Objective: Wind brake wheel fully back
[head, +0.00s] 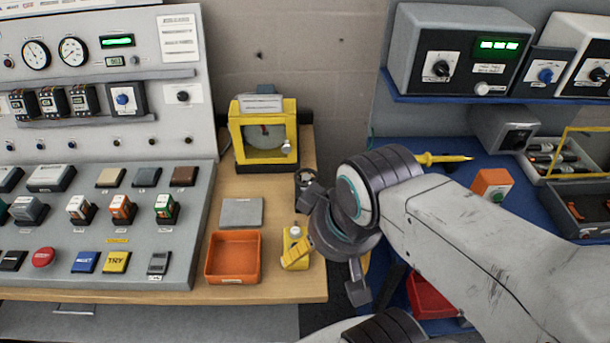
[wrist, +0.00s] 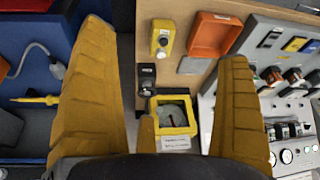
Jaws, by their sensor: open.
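The brake unit (head: 240,143) is a yellow frame on the wooden bench. A round grey disc (head: 264,136) shows inside it and a small pale knob (head: 286,148) at its right front. The wrist view also shows the yellow frame (wrist: 191,118), upside down, with its disc between my fingers in the picture. My gripper (head: 323,276) is open and empty, with its yellow fingers spread wide. It hangs in front of the brake unit, near the bench's right front edge.
A yellow button box (head: 294,234) stands close beside one finger. A dark fitting (head: 309,184) sits at the bench's right edge. An orange tray (head: 233,278) and grey plate (head: 241,212) lie left. The control console (head: 100,240) bounds the left; a blue bench (head: 400,152) stands right.

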